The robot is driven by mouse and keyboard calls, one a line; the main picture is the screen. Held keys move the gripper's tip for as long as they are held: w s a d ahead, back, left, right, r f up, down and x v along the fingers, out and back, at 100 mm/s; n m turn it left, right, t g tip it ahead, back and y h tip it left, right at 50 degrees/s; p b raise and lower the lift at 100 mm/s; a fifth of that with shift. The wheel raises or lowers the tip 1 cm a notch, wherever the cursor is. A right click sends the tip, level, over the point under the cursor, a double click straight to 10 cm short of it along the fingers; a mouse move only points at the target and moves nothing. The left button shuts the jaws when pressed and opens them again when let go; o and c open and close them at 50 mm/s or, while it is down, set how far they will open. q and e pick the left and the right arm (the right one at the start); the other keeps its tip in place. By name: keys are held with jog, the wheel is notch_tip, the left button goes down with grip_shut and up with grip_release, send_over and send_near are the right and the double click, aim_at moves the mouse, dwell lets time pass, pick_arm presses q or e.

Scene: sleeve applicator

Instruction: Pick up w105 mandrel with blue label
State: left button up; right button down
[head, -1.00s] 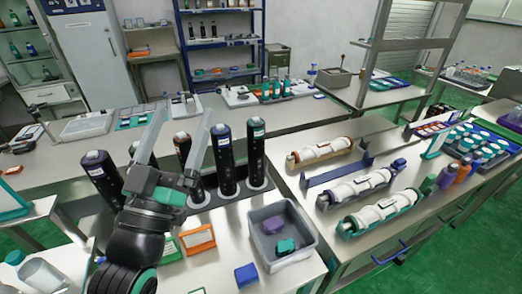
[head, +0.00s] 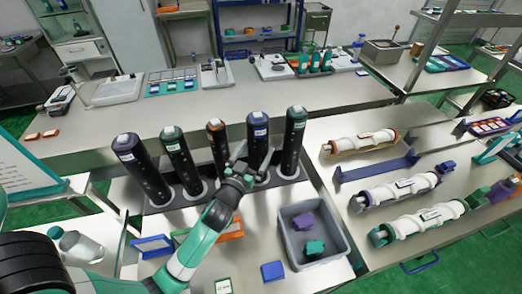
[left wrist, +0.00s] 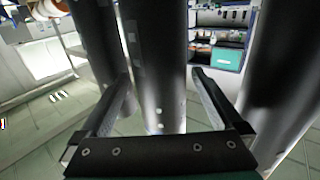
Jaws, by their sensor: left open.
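Several tall black mandrels stand upright in a row in a dark rack (head: 160,205) on the near bench. The fourth from the left (head: 258,130) has a bluish-purple top and a blue-and-white label too small to read. My left gripper (head: 254,155) is open at this mandrel, its fingers to either side in the head view. In the left wrist view a dark mandrel (left wrist: 155,60) stands between the open fingers (left wrist: 162,78), with no clear contact. The neighbours are an orange-topped mandrel (head: 216,133) and a green-topped one (head: 297,125). My right gripper is not in view.
A grey bin (head: 340,245) with purple and teal pieces stands right of the arm. Small orange, blue and green boxes lie near my left forearm. White rollers on cradles (head: 362,142) fill the right bench. Neighbouring mandrels leave narrow gaps beside the gripper.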

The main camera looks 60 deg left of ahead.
pick_arm(q)
jog(key=x, duration=0.2)
jog(key=shift+w+a, duration=0.25)
jog(key=shift+r, duration=0.1)
grip_shut()
